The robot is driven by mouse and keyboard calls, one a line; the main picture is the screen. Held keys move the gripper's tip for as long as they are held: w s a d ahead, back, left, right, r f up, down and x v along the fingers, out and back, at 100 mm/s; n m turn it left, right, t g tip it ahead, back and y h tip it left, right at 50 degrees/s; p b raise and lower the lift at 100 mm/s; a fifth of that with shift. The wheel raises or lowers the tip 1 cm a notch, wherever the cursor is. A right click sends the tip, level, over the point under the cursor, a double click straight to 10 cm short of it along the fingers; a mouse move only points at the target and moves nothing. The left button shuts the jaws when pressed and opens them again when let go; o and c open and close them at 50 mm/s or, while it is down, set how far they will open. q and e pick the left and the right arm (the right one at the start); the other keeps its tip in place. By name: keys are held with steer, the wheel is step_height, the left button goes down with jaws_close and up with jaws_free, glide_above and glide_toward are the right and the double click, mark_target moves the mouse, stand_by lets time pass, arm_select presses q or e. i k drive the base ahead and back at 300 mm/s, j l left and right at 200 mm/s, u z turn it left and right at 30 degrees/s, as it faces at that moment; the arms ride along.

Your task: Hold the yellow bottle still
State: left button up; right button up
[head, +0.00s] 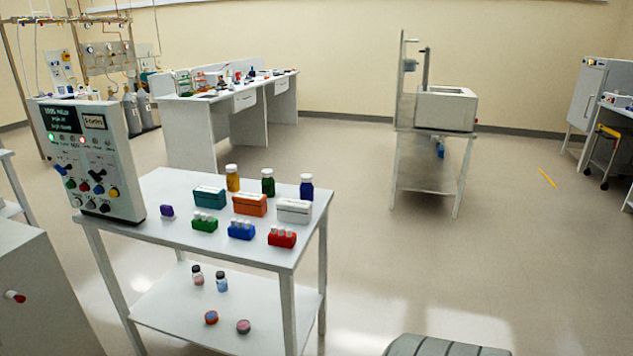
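The yellow bottle (233,179) is amber-yellow with a white cap. It stands upright at the back of the white table's (165,195) top, left of a green bottle (268,183) and a blue bottle (306,188). The teal box (209,197) and the orange box (249,204) stand just in front of it and hide part of its base. Nothing is touching it from above. Neither of my grippers shows in the head view.
A white box (294,211) and green (205,223), blue (241,230) and red (282,237) vial racks fill the tabletop's right part. A control panel (88,160) stands at its left end. Floor right of the table is clear.

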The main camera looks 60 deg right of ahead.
mark_target(232, 184)
steer(key=z, duration=1.6)
